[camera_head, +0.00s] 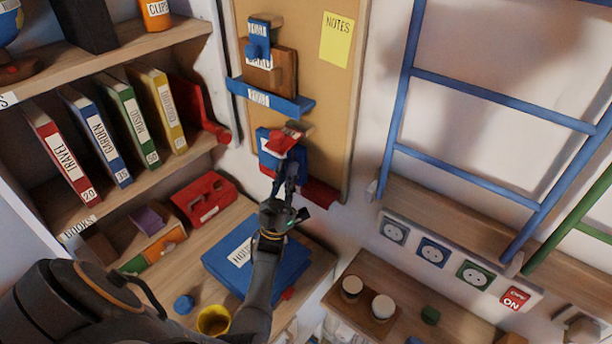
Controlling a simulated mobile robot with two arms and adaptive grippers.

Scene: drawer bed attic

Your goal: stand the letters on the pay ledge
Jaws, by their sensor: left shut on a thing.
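My left gripper (290,172) reaches up to the lower part of the cork board and is shut on a letter with blue, white and red parts (268,148). The gripper partly hides it, and I cannot tell whether it touches the board. A red ledge (320,192) shows just below and to the right; its label is hidden. Higher up, a blue ledge (290,107) carries a small label too blurred to read. A brown letter (286,68) and a blue and white piece (259,46) stand above that ledge. My right gripper is not in view.
A yellow note (336,40) is on the cork board (312,95). Binders (110,135) fill the left shelf. A blue box (228,258), a red holder (203,198) and a yellow cup (213,320) are on the desk below. A blue ladder (402,85) stands to the right.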

